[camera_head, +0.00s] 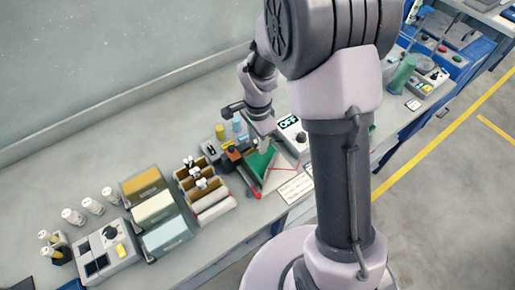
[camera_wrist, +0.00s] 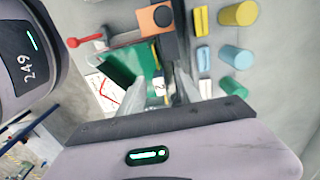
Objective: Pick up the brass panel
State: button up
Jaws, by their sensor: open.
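I cannot make out a separate brass panel for certain. A brass-coloured flat face (camera_head: 143,182) shows on the back box of a row left of centre in the head view. A rack (camera_head: 205,190) to its right holds upright brown and pale boards. My gripper (camera_wrist: 170,76) is open, with no panel seen between its fingers. In the head view it is over the bench beside a green panel (camera_head: 261,161), right of the rack. The green panel also shows in the wrist view (camera_wrist: 122,65), left of the fingers.
An orange block with a black knob (camera_wrist: 157,18) and a red-ended lever (camera_wrist: 73,42) are close to my fingers. Yellow, blue and green cylinders (camera_wrist: 236,58) stand to the right. White bottles (camera_head: 93,206) and a control box (camera_head: 107,250) are at the bench's left.

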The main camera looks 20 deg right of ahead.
grip_shut()
jog(key=shift+r, duration=0.15)
notch_tip(320, 180, up, 7)
jog(key=shift+r+p, duration=0.2)
jog(key=shift+p, duration=1)
jog(key=s+d, duration=0.4)
jog(key=s, duration=0.9)
jog(key=shift+s+d+f, duration=0.2)
jog(key=shift+s+f, duration=0.05)
jog(key=shift+f, duration=0.1)
